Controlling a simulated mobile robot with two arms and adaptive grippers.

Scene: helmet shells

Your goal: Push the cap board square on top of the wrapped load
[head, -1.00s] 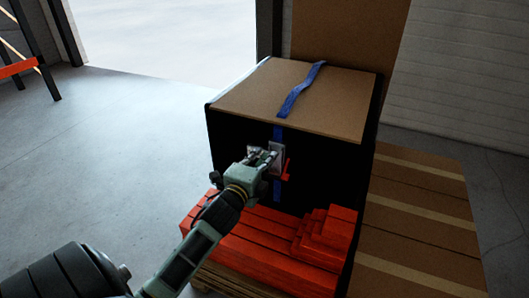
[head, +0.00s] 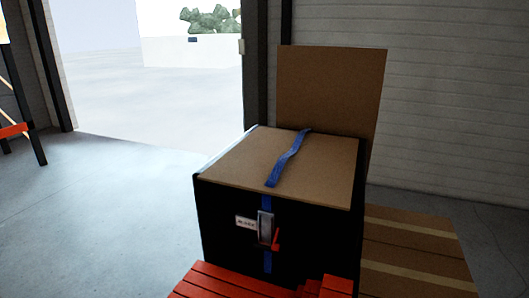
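The cap board (head: 315,180) is a flat brown sheet lying on top of the wrapped load (head: 225,235), a black box-shaped stack. A pale strip shows along the board's left edge; I cannot tell whether it sits exactly square. A blue strap (head: 288,160) runs over the board and down the front face, through a buckle (head: 265,228) with a red lever. A small white label (head: 245,222) is beside the buckle. Neither of my grippers is in view.
Red slatted pieces (head: 230,283) stand in front of the load. A tall brown panel (head: 330,90) stands upright behind it. Brown sheets with pale stripes (head: 415,250) lie at the right. The grey floor (head: 95,215) at the left is clear, with an open doorway beyond.

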